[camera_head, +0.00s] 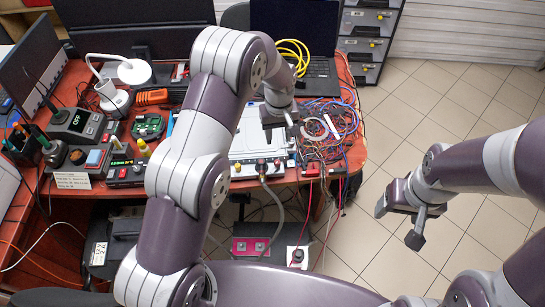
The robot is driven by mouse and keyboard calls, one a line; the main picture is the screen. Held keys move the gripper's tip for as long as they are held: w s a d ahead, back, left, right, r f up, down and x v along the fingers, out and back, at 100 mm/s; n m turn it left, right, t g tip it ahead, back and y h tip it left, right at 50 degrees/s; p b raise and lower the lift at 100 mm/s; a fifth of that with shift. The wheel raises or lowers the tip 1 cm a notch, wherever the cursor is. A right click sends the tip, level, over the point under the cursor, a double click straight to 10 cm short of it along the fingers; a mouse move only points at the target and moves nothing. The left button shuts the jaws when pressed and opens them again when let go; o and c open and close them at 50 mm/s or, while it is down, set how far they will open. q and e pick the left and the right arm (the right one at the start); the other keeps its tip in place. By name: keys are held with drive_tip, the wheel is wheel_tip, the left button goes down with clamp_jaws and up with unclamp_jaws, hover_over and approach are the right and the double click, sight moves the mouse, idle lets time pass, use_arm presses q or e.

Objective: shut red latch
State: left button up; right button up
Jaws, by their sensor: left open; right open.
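A white box-shaped unit (243,148) stands on the red-brown table, partly hidden by my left arm. A small red piece (313,170) is just right of the unit. They are too small to tell which is the red latch or whether it is open. My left gripper (280,121) is open above the unit's back right, apart from the connectors. My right gripper (398,224) is open and empty over the floor, right of the table.
Tangled red and blue wires (335,135) crowd the table right of the unit. A yellow cable (292,55) lies by a laptop (298,28) behind. Control boxes (80,124) and a lamp (133,71) fill the left. The tiled floor (430,110) at right is clear.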

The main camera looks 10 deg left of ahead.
sight(277, 162)
use_arm(q)
wheel_tip(277, 162, down, 13)
drive_tip(key=shift+r+p, duration=0.2)
drive_tip(key=shift+p, duration=1.05)
clamp_jaws()
